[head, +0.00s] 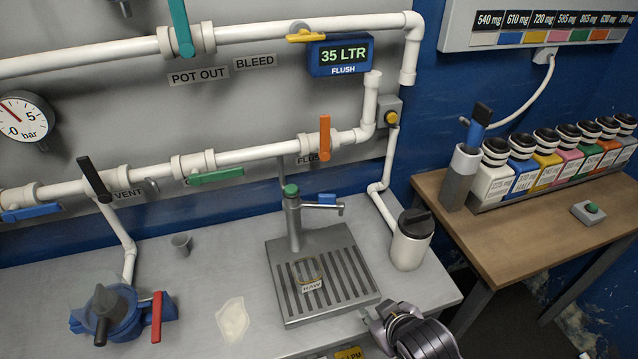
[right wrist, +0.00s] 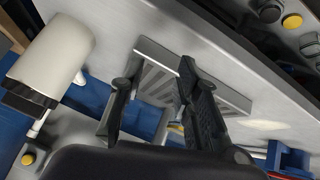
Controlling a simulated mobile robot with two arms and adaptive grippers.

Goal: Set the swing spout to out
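A grey tap (head: 293,220) with a green top stands at the back edge of a slotted drain tray (head: 345,312). Its thin spout (head: 335,208) points right in the head view, with a blue piece (head: 327,198) on it. My right gripper (head: 383,315) is at the tray's front right corner, apart from the spout. In the right wrist view its two fingers (right wrist: 160,75) are spread with nothing held between them, and the tray (right wrist: 235,98) shows beyond them. The tap is mostly hidden there. My left gripper is not in view.
A white canister with a black lid (head: 410,242) stands right of the tray; it also shows in the right wrist view (right wrist: 58,48). A small grey cup (head: 181,245) and a pale patch (head: 232,319) lie left. White pipes with valve handles run along the wall behind.

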